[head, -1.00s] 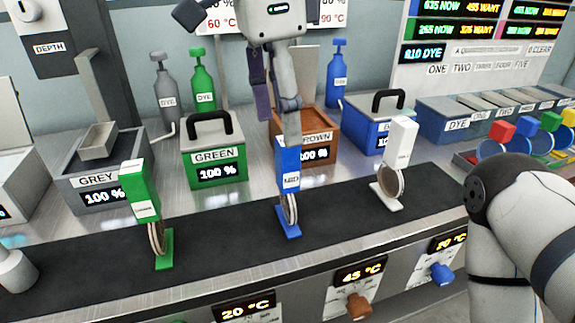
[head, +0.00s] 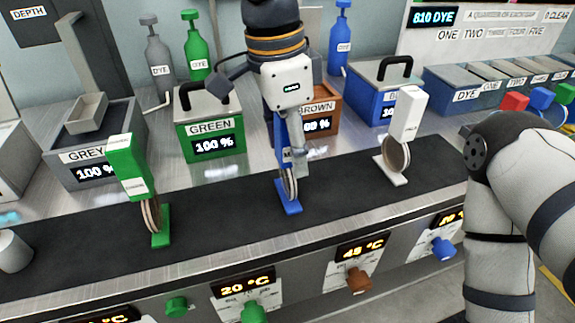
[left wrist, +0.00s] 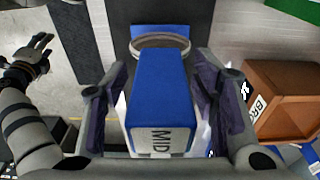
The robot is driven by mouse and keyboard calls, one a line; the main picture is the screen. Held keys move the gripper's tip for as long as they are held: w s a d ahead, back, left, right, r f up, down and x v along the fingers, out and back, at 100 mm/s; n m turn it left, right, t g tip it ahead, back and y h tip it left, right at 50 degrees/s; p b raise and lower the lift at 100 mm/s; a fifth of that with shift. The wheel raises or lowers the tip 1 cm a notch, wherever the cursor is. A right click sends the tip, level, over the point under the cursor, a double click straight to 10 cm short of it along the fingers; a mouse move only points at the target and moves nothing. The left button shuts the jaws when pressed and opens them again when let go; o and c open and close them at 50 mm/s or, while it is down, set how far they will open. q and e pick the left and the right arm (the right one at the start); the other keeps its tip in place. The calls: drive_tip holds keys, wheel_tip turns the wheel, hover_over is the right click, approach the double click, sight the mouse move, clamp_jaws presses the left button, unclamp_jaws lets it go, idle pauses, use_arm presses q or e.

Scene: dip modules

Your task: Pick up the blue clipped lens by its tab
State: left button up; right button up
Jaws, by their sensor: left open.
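The blue clipped lens (head: 289,207) stands on the dark belt, its tall blue tab upright with a round lens below and a blue foot. My left gripper (head: 287,150) is above it in the head view, its body hiding part of the tab. In the left wrist view the blue tab (left wrist: 158,90), labelled MID, lies between the two open fingers of my left gripper (left wrist: 160,100), with a gap visible on the left side. The lens rim shows beyond the tab. My right gripper (left wrist: 35,58) appears at the left of the wrist view with its fingers apart, away from the lens.
A green clipped lens (head: 128,165) stands to the left and a white one (head: 407,115) to the right on the belt (head: 225,208). Grey, green (head: 209,128), brown (head: 322,104) and blue dye boxes (head: 385,95) line the back. The belt between the lenses is clear.

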use_arm(q)
clamp_jaws()
